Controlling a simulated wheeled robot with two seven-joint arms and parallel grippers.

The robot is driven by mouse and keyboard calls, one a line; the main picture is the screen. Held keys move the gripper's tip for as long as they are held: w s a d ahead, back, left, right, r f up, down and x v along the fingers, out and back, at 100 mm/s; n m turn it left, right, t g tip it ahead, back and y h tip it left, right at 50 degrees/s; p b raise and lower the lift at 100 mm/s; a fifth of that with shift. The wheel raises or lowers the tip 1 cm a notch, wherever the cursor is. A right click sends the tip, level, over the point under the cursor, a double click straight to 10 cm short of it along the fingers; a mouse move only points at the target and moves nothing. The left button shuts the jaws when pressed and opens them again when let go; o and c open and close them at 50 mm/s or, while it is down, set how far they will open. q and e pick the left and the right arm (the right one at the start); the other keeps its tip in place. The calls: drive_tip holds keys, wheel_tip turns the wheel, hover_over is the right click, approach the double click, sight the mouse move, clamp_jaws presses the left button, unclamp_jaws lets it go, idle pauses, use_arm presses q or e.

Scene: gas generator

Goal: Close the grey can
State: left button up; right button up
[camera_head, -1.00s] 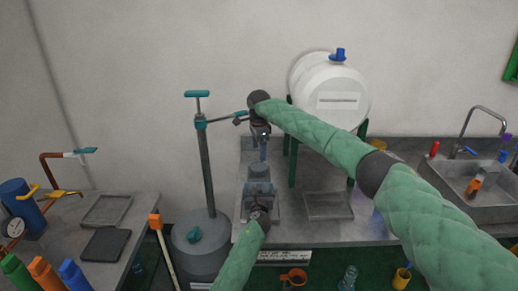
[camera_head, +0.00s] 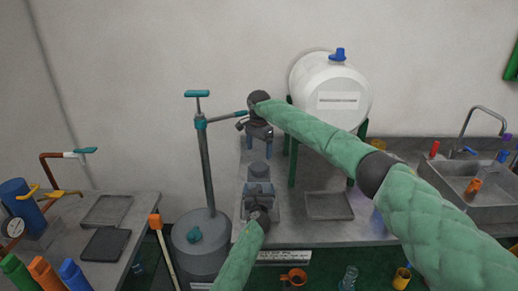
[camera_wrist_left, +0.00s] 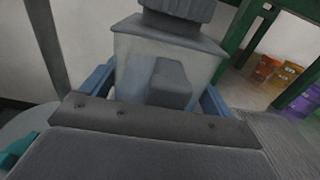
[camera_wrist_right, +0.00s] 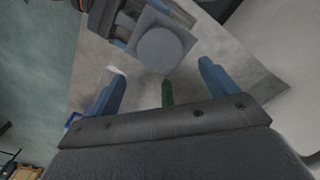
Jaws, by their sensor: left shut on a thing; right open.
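The grey can (camera_head: 259,180) stands upright on the metal bench. Its square shoulder and dark ribbed round cap (camera_wrist_left: 180,10) show in the left wrist view; the cap sits on the neck, but I cannot tell how tight it is. From above, the cap is a round disc in the right wrist view (camera_wrist_right: 160,49). My left gripper (camera_head: 258,190) is shut on the can body from the front, with a blue finger on each side. My right gripper (camera_head: 259,149) is open and empty above and behind the cap, fingers pointing down, apart from it.
A tall grey pump cylinder with a teal handle (camera_head: 197,94) stands close on the left. A white tank (camera_head: 330,88) on a green stand is at the right back. A shallow tray (camera_head: 328,206) lies right of the can. The sink (camera_head: 482,180) is at far right.

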sight(259, 167)
drive_tip(key=shift+f, duration=3.95)
